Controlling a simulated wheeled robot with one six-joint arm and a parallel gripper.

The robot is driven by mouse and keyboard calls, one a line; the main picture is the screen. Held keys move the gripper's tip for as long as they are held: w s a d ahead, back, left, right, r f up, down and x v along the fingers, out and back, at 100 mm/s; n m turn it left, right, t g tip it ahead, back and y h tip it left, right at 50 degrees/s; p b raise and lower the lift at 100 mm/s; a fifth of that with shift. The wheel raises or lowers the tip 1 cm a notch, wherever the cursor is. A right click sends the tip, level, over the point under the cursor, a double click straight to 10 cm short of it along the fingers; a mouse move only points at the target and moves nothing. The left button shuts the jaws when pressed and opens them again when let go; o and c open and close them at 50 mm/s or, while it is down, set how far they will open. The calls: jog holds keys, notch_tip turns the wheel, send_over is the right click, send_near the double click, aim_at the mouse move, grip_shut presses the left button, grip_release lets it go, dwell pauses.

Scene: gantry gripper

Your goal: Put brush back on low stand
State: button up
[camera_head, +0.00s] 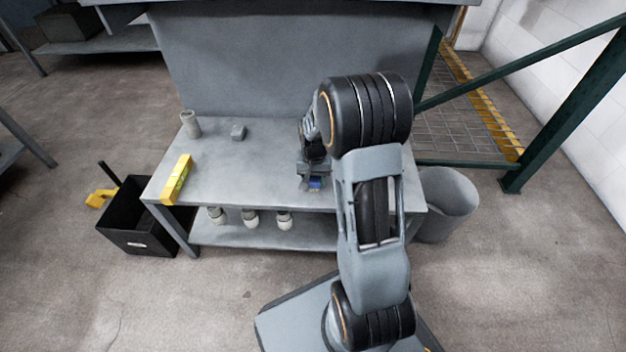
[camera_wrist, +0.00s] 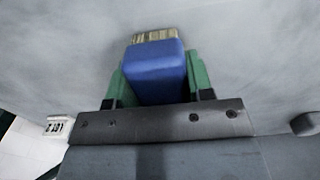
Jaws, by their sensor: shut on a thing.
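The brush (camera_wrist: 155,70) has a blue body and a short band of tan bristles. In the wrist view it sits between the two green fingers of my gripper (camera_wrist: 158,78), bristles pointing away from the wrist. In the head view a small patch of its blue (camera_head: 315,183) shows below my gripper (camera_head: 312,172), over the front part of a low grey bench (camera_head: 240,170), the likeliest low stand. My arm hides part of the bench's right side. Whether the brush touches the bench top I cannot tell.
A yellow level (camera_head: 176,180) lies at the bench's left edge. A grey cup (camera_head: 190,124) and a small grey block (camera_head: 238,132) stand farther back. Several white-bottomed items sit on the lower shelf (camera_head: 260,236). A black bin (camera_head: 138,215) and a grey bin (camera_head: 447,203) flank the bench.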

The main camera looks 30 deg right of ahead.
jog(key=shift+f, duration=0.1)
jog(key=o, duration=0.7)
jog(key=shift+f, duration=0.1)
jog(key=o, duration=0.5)
notch_tip(320, 180, up, 12)
jog(key=p, duration=0.6)
jog(key=s+a+r+n+t, duration=0.1)
jog(key=s+a+r+n, duration=0.2)
jog(key=s, duration=0.4)
jog(key=s+a+r+n+t, duration=0.2)
jog(key=s+a+r, duration=0.3)
jog(key=s, duration=0.3)
jog(key=shift+s+a+r+n, duration=0.15)
jog(key=shift+a+r+n, duration=0.25)
jog(key=shift+a, duration=0.3)
